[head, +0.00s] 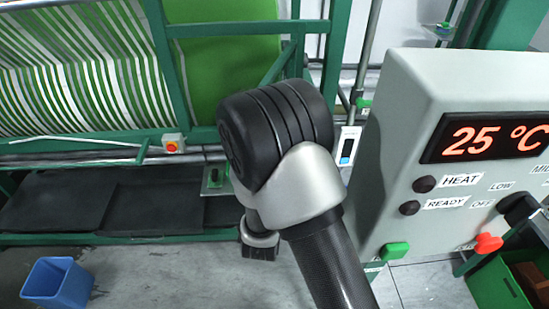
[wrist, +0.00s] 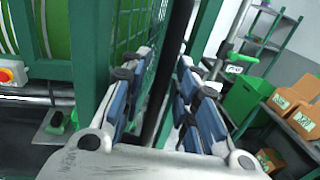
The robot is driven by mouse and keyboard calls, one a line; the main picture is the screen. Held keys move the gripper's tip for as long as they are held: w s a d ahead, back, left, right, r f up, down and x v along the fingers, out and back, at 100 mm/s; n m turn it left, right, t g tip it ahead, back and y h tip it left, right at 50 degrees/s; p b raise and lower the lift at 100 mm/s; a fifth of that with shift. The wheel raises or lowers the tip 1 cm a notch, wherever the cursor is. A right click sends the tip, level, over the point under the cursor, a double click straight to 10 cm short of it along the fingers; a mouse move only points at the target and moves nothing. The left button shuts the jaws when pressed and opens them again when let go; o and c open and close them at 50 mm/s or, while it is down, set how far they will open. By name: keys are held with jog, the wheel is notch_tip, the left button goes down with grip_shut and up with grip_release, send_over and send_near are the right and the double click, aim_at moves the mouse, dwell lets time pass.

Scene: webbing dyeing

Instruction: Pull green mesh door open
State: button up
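The green mesh door (wrist: 143,38) shows upright in the wrist view, just past my left finger. A dark vertical bar (wrist: 178,40) runs along its right side, down between my fingers. My gripper (wrist: 158,95) is open, with one blue-padded finger on each side of the bar. Gaps show between the fingers and the bar; whether either finger touches the mesh or bar cannot be told. In the head view my arm covers the middle, and my fingers and the mesh door cannot be made out there.
A control cabinet (head: 400,130) reading 25 °C stands close on the right in the head view. A blue bin (head: 58,283) sits on the floor at lower left. Orange boxes (wrist: 296,93) and a green container (wrist: 243,97) are at the wrist view's right.

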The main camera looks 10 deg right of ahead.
jog(key=shift+o, duration=0.3)
jog(key=v, duration=0.7)
jog(key=shift+s, duration=0.25)
